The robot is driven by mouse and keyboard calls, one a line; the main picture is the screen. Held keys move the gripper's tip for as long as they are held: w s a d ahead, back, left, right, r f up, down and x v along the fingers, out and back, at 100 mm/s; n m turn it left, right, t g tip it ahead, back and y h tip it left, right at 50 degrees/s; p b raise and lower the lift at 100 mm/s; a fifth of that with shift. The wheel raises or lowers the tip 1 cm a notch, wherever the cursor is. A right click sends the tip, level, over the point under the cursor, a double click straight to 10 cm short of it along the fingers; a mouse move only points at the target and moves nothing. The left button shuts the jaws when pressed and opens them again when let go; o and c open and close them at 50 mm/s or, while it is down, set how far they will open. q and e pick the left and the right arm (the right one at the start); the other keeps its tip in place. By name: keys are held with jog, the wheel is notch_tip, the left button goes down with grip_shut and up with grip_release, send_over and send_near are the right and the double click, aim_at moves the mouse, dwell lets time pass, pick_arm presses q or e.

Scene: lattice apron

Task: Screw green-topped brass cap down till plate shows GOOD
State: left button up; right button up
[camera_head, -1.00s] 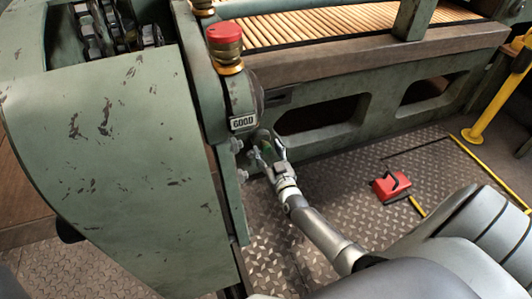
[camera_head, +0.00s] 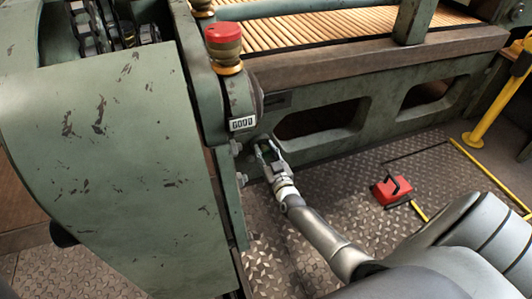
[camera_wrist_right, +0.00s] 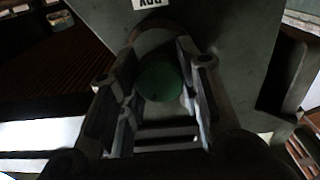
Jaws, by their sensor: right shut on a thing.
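The green-topped cap (camera_wrist_right: 156,80) shows in the right wrist view as a dark green round top between the two fingers. My right gripper (camera_head: 265,149) is low beside the green machine frame, below the plate, with its fingers on both sides of the cap. It is shut on the cap, and in the right wrist view its fingers (camera_wrist_right: 158,72) flank the green top. The cap is not clearly visible in the head view. A small white plate (camera_head: 242,123) sits above the gripper; its dark lettering is hard to read now. My left gripper is out of view.
A red-topped brass cap (camera_head: 223,40) stands on the frame above the plate. A large green cover (camera_head: 110,180) lies to the left. A red box with a black handle (camera_head: 392,190) is on the tread-plate floor, right of my arm. A yellow post (camera_head: 489,108) stands at far right.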

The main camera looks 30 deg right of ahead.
jog(key=m, duration=0.3)
jog(key=shift+m, duration=0.3)
jog(key=m, duration=0.3)
jog(key=shift+d+f+m, duration=0.1)
jog(key=shift+m, duration=0.2)
jog(key=m, duration=0.3)
jog(key=shift+m, duration=0.3)
jog(key=shift+s+m, duration=0.1)
jog(key=shift+m, duration=1.7)
jog(key=shift+f, duration=0.1)
jog(key=o, duration=1)
jog(key=shift+o, duration=0.2)
